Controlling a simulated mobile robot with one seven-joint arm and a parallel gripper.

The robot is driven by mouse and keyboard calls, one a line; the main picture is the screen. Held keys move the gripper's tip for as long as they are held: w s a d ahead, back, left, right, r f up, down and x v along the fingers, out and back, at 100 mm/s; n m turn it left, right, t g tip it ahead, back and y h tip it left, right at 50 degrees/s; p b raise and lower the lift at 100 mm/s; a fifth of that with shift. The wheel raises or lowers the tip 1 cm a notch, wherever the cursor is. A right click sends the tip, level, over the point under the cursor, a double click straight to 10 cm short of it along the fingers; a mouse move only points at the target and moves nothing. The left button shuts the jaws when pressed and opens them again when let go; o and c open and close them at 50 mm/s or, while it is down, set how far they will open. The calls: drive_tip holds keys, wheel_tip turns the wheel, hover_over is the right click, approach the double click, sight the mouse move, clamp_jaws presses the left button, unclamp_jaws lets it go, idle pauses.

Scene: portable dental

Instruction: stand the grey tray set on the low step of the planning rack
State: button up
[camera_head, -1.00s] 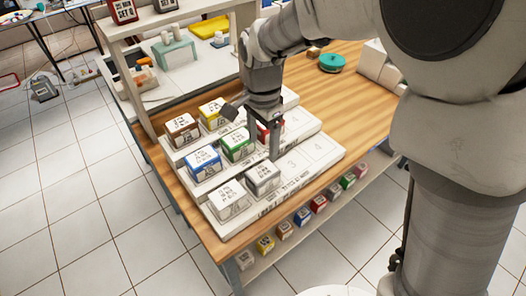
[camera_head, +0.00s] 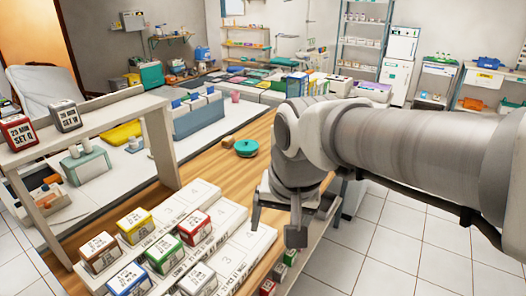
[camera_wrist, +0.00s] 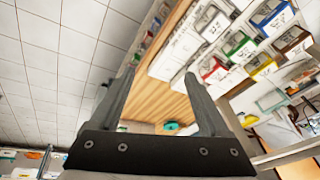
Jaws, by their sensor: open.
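The grey tray set (camera_head: 198,281) stands upright on the front, low step of the white planning rack (camera_head: 252,245). It is at the bottom edge of the head view and also shows near the top of the wrist view (camera_wrist: 212,22). My gripper (camera_head: 277,225) is open and empty, to the right of the rack and clear of the grey set.
Red (camera_head: 194,228), green (camera_head: 164,254), blue (camera_head: 129,281), yellow (camera_head: 135,225) and brown (camera_head: 100,253) sets stand on the rack. A wooden shelf unit (camera_head: 160,145) rises behind. A teal round container (camera_head: 246,148) sits on the bench (camera_head: 225,170). Floor at right is clear.

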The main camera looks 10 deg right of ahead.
drive_tip(key=s+d+n+t, duration=0.2)
drive_tip(key=s+d+n, duration=0.1)
drive_tip(key=s+d, duration=0.3)
drive_tip(key=shift+s+r+h, duration=0.35)
drive_tip(key=shift+s+h, duration=0.05)
drive_tip(key=shift+s, duration=0.05)
wheel_tip(320, 180, up, 3)
drive_tip(key=p, duration=0.3)
idle(0.5)
